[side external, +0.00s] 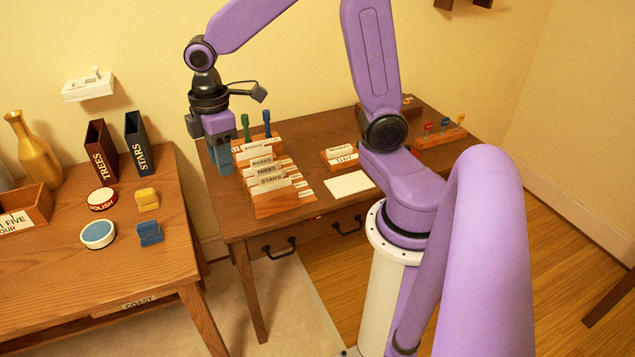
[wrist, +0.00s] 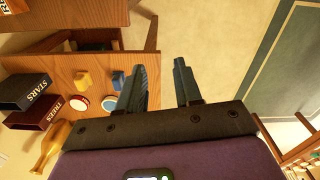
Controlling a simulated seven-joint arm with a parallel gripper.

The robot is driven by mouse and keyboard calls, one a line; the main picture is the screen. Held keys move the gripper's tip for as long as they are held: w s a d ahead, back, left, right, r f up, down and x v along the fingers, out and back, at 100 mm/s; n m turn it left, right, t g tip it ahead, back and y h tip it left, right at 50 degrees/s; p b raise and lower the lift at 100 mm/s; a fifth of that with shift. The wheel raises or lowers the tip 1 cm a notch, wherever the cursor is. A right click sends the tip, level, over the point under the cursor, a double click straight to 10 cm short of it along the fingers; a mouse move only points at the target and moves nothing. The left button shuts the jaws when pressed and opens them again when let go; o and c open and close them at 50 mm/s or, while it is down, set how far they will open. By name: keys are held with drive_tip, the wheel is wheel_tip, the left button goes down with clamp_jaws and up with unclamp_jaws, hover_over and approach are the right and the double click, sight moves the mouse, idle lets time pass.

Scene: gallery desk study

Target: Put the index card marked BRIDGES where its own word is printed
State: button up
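A stepped wooden card rack (side external: 285,205) stands on the right-hand desk, with several white cards upright in its slots. One front card reads STARS (side external: 268,182) and the one behind it TREES (side external: 266,170). The card behind those (side external: 262,161) has a word too small to read surely. I cannot pick out the BRIDGES card or its printed word. Small printed labels sit along the rack's steps. My gripper (side external: 221,155) hangs left of the rack, above the desk's left edge. In the wrist view its two fingers (wrist: 161,80) are apart with nothing between them.
A small card box (side external: 340,158) and a blank white card (side external: 348,183) lie right of the rack. Green and blue handled things (side external: 267,122) stand behind it. The left table (side external: 165,235) holds TREES and STARS boxes, a gold vase, round tins and blocks. A gap separates the tables.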

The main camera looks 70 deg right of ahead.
drive_tip(key=s+a+n, duration=0.1)
drive_tip(key=s, duration=1.9)
drive_tip(key=shift+s+a, duration=0.2)
drive_tip(key=shift+s, duration=0.05)
